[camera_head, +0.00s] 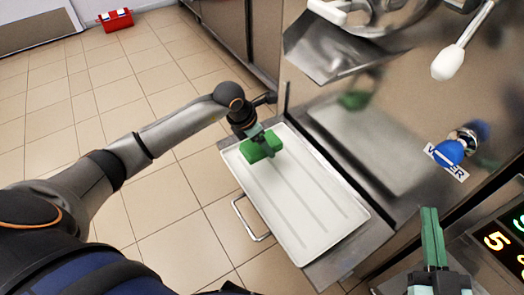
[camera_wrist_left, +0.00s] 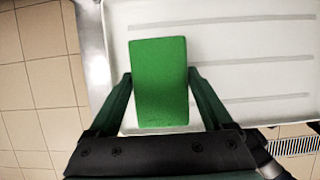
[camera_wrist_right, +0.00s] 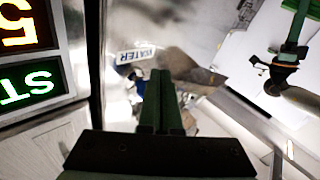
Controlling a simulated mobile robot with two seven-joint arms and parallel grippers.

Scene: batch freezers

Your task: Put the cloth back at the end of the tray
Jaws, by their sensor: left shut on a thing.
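The cloth is a green folded block (camera_head: 260,146) at the far end of the white tray (camera_head: 310,215). It also shows in the left wrist view (camera_wrist_left: 159,85), over the tray's end. My left gripper (camera_head: 258,138) is shut on the cloth, with one finger along each side of it. I cannot tell whether the cloth rests on the tray or hangs just above it. My right gripper (camera_head: 431,215) is shut and empty, in front of the machine at the right; its fingers lie together in the right wrist view (camera_wrist_right: 161,90).
A steel chute (camera_head: 335,50) juts out above the tray. A blue-knobbed water tap (camera_head: 449,152) and a lit number display (camera_head: 505,240) are at the right. A metal handle (camera_head: 247,220) sits at the tray's left side. A red box (camera_head: 116,20) stands on the tiled floor, far off.

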